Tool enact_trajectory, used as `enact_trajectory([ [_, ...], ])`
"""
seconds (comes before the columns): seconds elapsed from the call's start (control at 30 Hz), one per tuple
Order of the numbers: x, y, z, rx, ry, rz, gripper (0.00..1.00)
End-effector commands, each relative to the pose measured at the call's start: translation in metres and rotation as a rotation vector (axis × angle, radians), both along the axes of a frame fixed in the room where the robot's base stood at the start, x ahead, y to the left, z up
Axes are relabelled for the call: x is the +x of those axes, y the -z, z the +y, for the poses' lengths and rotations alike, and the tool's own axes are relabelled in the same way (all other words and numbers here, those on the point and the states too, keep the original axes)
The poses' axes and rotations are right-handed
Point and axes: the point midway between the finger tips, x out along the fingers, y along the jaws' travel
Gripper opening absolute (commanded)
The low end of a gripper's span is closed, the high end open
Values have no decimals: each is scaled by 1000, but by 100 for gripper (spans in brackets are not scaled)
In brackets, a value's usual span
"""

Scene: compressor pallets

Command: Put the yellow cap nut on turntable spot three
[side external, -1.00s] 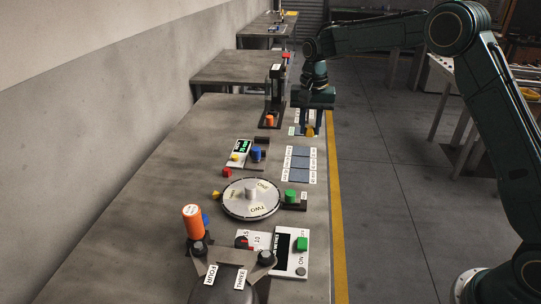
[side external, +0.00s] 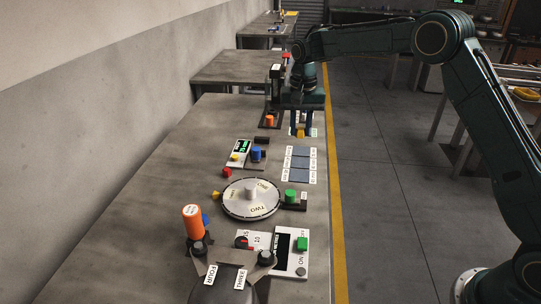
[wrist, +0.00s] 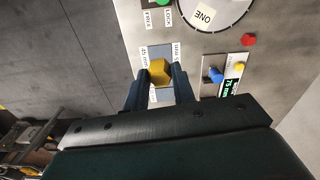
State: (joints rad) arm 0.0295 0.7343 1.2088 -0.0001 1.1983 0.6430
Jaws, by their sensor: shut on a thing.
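The yellow cap nut (side external: 300,134) is held between the two fingers of my gripper (side external: 301,126), over the far right part of the bench. In the wrist view the nut (wrist: 160,72) sits between the fingertips of my gripper (wrist: 161,78), in front of blue-grey pads. Its height above the bench is hard to tell. The round white turntable (side external: 228,204) stands nearer the camera, apart from my gripper. In the wrist view part of the turntable (wrist: 222,17) shows a label ONE.
Blue-grey pads (side external: 299,163) with white labels lie between my gripper and the turntable. A black stand (side external: 275,90) rises close left of my gripper. A gauge with a blue knob (side external: 256,153), a green block (side external: 291,195) and an orange cylinder (side external: 193,222) stand around the turntable.

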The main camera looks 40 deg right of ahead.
Motion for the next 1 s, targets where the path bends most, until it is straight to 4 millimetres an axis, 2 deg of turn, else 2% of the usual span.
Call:
enact_trajectory([
  [0.3, 39, 25, 57, 0, -299, 0, 4],
  [0.5, 58, 45, 100, 1, -513, 1, 4],
  [0.8, 72, 74, 160, 0, -802, 1, 4],
  [1.0, 74, 84, 182, 1, -909, -1, 4],
])
